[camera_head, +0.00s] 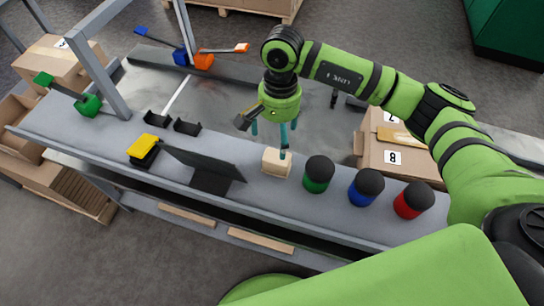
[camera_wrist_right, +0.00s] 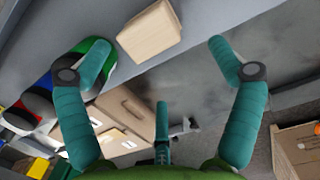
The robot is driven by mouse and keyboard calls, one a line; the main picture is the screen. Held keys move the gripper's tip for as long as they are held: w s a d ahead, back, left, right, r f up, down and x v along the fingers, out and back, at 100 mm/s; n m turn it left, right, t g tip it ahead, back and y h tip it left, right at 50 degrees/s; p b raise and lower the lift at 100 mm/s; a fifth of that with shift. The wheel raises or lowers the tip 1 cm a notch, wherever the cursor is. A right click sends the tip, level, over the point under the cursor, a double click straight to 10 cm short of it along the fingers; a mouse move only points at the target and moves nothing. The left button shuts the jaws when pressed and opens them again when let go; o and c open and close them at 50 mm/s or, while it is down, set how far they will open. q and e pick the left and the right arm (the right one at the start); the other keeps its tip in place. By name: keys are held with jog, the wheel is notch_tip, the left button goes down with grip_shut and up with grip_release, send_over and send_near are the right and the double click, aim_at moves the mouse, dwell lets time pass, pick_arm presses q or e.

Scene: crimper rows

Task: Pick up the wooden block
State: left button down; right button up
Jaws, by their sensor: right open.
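In the right wrist view the block (camera_wrist_right: 150,31) lies beyond the fingertips, between the two spread side fingers and nearer the left one. The right gripper (camera_wrist_right: 160,55) is open with nothing held. My left gripper is not in view.
Black-topped green (camera_head: 318,174), blue (camera_head: 366,187) and red (camera_head: 412,200) cylinders stand right of the block. A dark tilted panel (camera_head: 205,162) and a yellow-and-black block (camera_head: 143,149) are to its left. Cardboard boxes (camera_head: 395,160) sit behind the bench at right.

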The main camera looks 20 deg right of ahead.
aim_at(277, 156)
jog(key=shift+s+a+f, duration=0.15)
jog(key=shift+s+f, duration=0.45)
jog(key=shift+s, duration=0.05)
jog(key=shift+w+f+p, duration=0.15)
jog(key=shift+f+p, duration=0.15)
jog(key=shift+f, duration=0.65)
jog(key=f+p, duration=0.1)
jog(key=f, duration=0.1)
jog(key=s+f, duration=0.1)
jog(key=f, duration=0.1)
jog(key=shift+s+a+f+p, duration=0.1)
jog(key=shift+s+a+p, duration=0.1)
jog(key=shift+p, duration=0.2)
jog(key=shift+w+f, duration=0.15)
jog(key=shift+f, duration=0.2)
jog(key=c, duration=0.3)
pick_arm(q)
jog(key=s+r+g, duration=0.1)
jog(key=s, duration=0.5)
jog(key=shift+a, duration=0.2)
pick_arm(e)
jog(key=c, duration=1.3)
